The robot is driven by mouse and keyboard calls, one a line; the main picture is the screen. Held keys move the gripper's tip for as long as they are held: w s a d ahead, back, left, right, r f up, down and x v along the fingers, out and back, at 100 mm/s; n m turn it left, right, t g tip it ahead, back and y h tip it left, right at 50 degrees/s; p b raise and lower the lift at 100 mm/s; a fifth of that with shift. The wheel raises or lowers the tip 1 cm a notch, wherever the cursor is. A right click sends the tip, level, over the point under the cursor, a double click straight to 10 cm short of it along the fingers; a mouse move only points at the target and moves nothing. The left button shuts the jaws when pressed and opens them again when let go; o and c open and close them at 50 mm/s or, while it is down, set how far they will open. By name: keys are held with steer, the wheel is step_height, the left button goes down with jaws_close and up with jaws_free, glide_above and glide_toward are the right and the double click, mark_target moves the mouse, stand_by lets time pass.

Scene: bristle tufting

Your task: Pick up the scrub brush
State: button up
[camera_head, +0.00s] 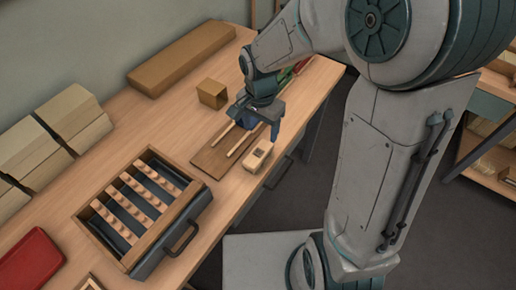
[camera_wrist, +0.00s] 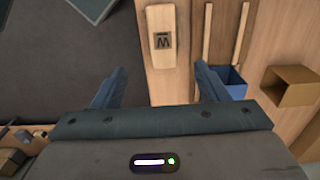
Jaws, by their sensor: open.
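A pale wooden block with a dark square mark, which looks like the scrub brush (camera_head: 257,158), lies near the front edge of the workbench. It also shows in the wrist view (camera_wrist: 160,55), top centre, ahead of the gap between my fingers. No bristles are visible on it. My gripper (camera_head: 262,120) is above the bench, farther back than the block in the head view. In the wrist view my gripper (camera_wrist: 163,82) has its two fingers spread wide, with nothing between them.
A blue cup (camera_wrist: 233,75) stands close to my right finger in the wrist view. Two thin sticks (camera_wrist: 207,30) lie beside the block, over a brown board (camera_head: 212,160). A small open box (camera_head: 212,94) stands behind. A slatted drawer tray (camera_head: 190,222) is at the front left.

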mark_target(258, 153)
step_height(258, 153, down, 8)
steer(key=shift+w+a+f, duration=0.1)
steer(key=shift+a+f, duration=0.05)
steer(key=shift+f, duration=1.2)
steer(key=shift+a+f, duration=0.1)
steer(key=shift+f, duration=1.25)
steer(key=c, duration=1.1)
